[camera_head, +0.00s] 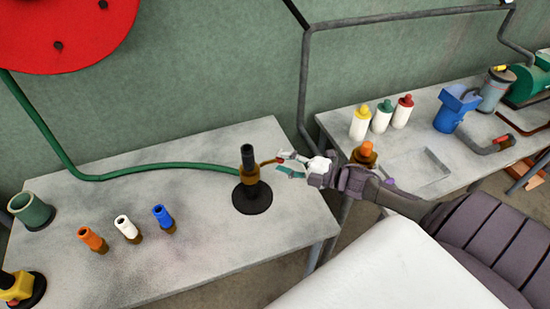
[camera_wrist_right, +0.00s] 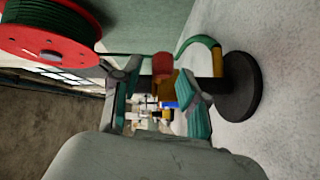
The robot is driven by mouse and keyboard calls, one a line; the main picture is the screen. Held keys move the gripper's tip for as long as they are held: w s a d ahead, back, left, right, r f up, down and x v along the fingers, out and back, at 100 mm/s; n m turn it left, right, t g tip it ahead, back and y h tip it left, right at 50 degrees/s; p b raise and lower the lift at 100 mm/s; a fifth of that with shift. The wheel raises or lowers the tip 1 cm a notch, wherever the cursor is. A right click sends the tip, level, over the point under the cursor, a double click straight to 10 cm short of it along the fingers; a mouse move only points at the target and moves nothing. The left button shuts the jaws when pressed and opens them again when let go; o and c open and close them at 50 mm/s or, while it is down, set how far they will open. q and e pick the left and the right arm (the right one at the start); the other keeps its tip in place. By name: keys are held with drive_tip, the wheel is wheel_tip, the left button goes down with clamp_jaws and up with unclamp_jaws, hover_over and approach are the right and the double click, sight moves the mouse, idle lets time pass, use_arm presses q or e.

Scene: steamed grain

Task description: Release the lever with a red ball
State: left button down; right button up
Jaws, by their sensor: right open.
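A brass-coloured valve (camera_head: 250,176) with a black top stands upright on a round black base (camera_head: 252,198) near the right end of the left table. Its lever (camera_head: 266,163) sticks out to the right and ends in a red ball (camera_head: 279,160). My right gripper (camera_head: 286,165) is open at the ball end, coming from the right. In the right wrist view the red ball (camera_wrist_right: 162,65) shows between the two open teal-padded fingers, near their tips. I cannot tell whether a finger touches it. My left gripper is not in view.
A green hose (camera_head: 150,168) runs from the valve to a red reel (camera_head: 65,30). Orange, white and blue nozzles (camera_head: 126,228) stand on the left table (camera_head: 200,265). The right table holds several bottles (camera_head: 381,117), an orange-topped fitting (camera_head: 365,154) and a blue device (camera_head: 455,107).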

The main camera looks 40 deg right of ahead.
sight(275, 160)
drive_tip(key=shift+x, duration=1.6)
drive_tip(key=shift+c, duration=0.3)
clamp_jaws()
drive_tip(key=shift+r, duration=0.1)
